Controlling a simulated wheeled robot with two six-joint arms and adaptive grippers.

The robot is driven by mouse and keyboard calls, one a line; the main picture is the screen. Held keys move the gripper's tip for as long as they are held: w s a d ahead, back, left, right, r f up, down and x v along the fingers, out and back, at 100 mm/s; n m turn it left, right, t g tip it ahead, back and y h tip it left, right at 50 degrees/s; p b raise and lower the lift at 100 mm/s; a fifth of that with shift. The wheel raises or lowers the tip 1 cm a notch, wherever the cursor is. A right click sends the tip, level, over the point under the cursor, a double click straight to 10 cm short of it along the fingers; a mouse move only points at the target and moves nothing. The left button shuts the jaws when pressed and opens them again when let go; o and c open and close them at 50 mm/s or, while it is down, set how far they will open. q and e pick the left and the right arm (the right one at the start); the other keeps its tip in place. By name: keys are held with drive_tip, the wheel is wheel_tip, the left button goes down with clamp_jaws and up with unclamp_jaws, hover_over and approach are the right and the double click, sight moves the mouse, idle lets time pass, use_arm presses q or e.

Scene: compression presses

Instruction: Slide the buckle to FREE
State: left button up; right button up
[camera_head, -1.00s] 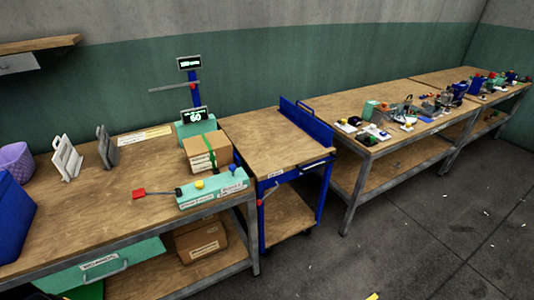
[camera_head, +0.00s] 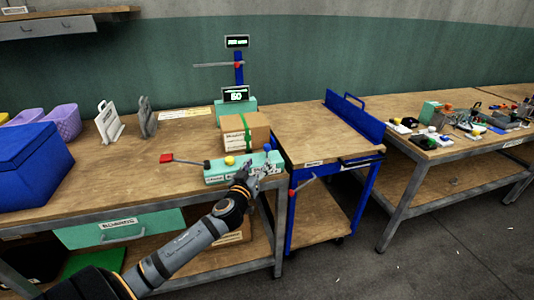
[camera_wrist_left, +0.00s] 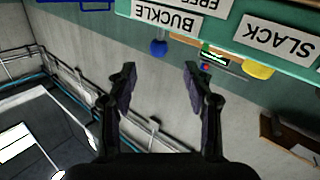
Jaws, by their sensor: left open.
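The teal control box (camera_head: 215,174) sits at the front edge of the left workbench. It carries a yellow knob (camera_head: 230,160) and a blue knob (camera_head: 267,147). In the left wrist view, the picture is upside down; the blue knob (camera_wrist_left: 158,47) hangs by the BUCKLE label (camera_wrist_left: 166,18), with part of a FREE label (camera_wrist_left: 207,4) beside it. The yellow knob (camera_wrist_left: 258,70) is by the SLACK label (camera_wrist_left: 279,37). My left gripper (camera_head: 262,170) is at the box's front right and hides part of it.
A cardboard box with a green strap (camera_head: 246,142) stands behind the control box. A red-ended lever (camera_head: 166,158) reaches out left. A display post (camera_head: 238,70) stands behind. A blue cart (camera_head: 318,141) is close on the right, a blue bin (camera_head: 30,170) far left.

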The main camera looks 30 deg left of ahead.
sight(266, 151)
use_arm(q)
drive_tip(key=shift+w+r, duration=0.2)
drive_tip(key=p+x, duration=0.2)
drive_tip(key=x, duration=0.8)
drive_tip(key=shift+w+f, duration=0.15)
clamp_jaws()
